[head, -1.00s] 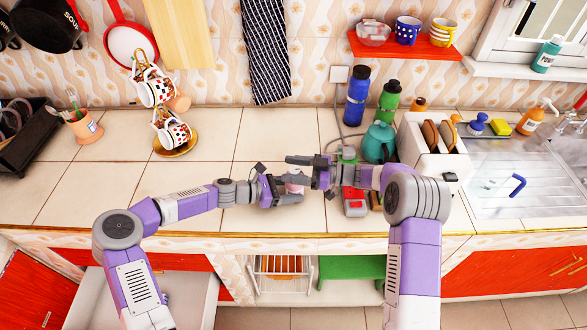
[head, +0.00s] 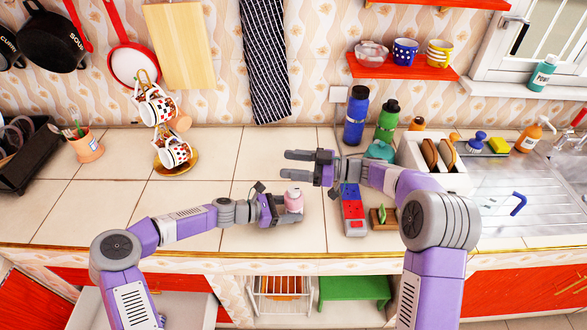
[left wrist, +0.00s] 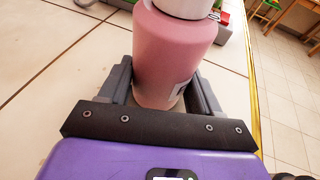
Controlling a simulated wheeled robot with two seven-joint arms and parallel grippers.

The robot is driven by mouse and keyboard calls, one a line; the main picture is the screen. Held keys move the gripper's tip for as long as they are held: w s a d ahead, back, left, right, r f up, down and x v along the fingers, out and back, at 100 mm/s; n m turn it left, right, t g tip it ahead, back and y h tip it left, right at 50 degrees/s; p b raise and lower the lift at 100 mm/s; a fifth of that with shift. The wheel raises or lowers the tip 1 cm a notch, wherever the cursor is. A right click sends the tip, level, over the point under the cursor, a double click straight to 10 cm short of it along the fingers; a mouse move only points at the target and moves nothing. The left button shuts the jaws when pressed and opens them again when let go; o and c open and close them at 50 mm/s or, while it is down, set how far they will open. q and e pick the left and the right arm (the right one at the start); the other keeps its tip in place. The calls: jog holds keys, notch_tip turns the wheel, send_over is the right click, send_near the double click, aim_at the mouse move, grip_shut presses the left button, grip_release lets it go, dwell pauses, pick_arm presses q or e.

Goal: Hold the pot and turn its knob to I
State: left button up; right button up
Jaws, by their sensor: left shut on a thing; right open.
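The pot (head: 294,204) is a small pink jar-like body with a pale knob (head: 293,191) on top. In the left wrist view the pink pot (left wrist: 170,60) stands between both fingers, and the white knob (left wrist: 187,7) is cut by the top edge. My left gripper (head: 290,211) is shut on the pot from the left, low over the counter. My right gripper (head: 299,162) is open and empty, beyond and above the pot, apart from the knob. Marks on the knob are too small to read.
A red and grey block (head: 353,211) and a brown block (head: 383,219) lie right of the pot. Blue (head: 356,117) and green (head: 387,121) bottles and a teal kettle (head: 380,151) stand behind.

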pick_arm(q)
jog(key=o, duration=1.2)
jog(key=shift+c, duration=0.2)
